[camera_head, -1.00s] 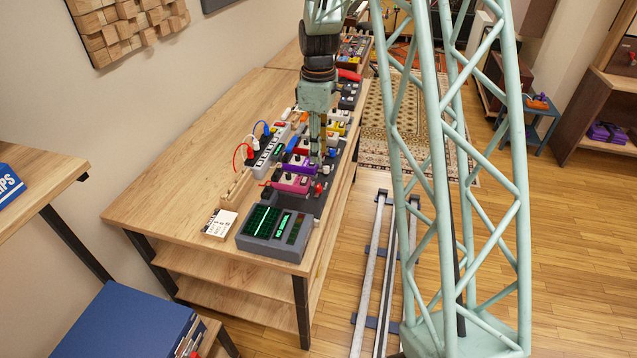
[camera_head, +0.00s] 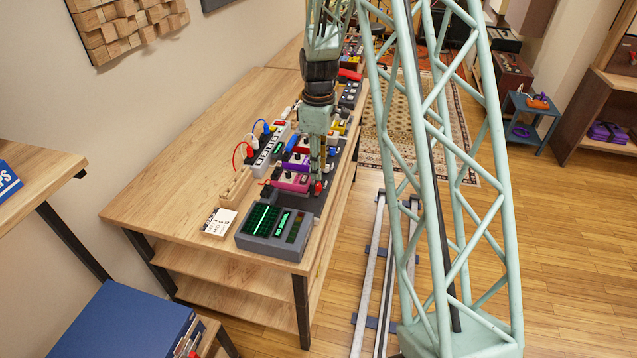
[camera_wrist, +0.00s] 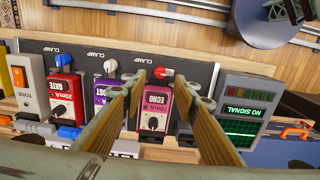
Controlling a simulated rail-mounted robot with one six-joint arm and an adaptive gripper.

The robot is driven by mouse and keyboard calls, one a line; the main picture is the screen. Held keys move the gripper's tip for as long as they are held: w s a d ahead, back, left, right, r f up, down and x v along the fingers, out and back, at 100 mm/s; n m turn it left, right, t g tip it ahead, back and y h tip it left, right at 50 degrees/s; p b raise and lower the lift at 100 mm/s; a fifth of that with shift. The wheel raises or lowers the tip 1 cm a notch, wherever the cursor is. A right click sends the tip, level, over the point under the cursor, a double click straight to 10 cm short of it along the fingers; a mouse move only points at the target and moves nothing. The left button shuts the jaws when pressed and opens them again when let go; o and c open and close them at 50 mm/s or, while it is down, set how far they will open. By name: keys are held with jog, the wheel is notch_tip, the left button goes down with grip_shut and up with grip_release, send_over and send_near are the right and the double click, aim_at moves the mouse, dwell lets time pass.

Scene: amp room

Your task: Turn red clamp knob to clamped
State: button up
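The red clamp knob (camera_wrist: 162,72) sits on the dark board's edge strip, just beyond the pink ECHO pedal (camera_wrist: 155,108). Its white pointer mark faces right in the wrist view. In the head view the red knob (camera_head: 318,188) shows just below the fingertips. My gripper (camera_wrist: 161,80) is open, with one finger on each side of the knob in the wrist view and a gap to both. My gripper (camera_head: 317,174) points down over the front edge of the pedal board in the head view. I cannot tell whether its tips reach the knob's height.
A white clamp knob (camera_wrist: 110,67) and a blue clamp knob (camera_wrist: 53,57) stand left along the strip, by purple and red pedals. A grey box reading NO SIGNAL (camera_wrist: 246,105) stands close on the right. The wooden table (camera_head: 160,185) has free room on its left.

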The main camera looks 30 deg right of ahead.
aim_at(319, 184)
jog(key=shift+f+b, duration=0.4)
jog(key=shift+f, duration=2.8)
jog(key=shift+c, duration=0.3)
jog(key=c, duration=0.8)
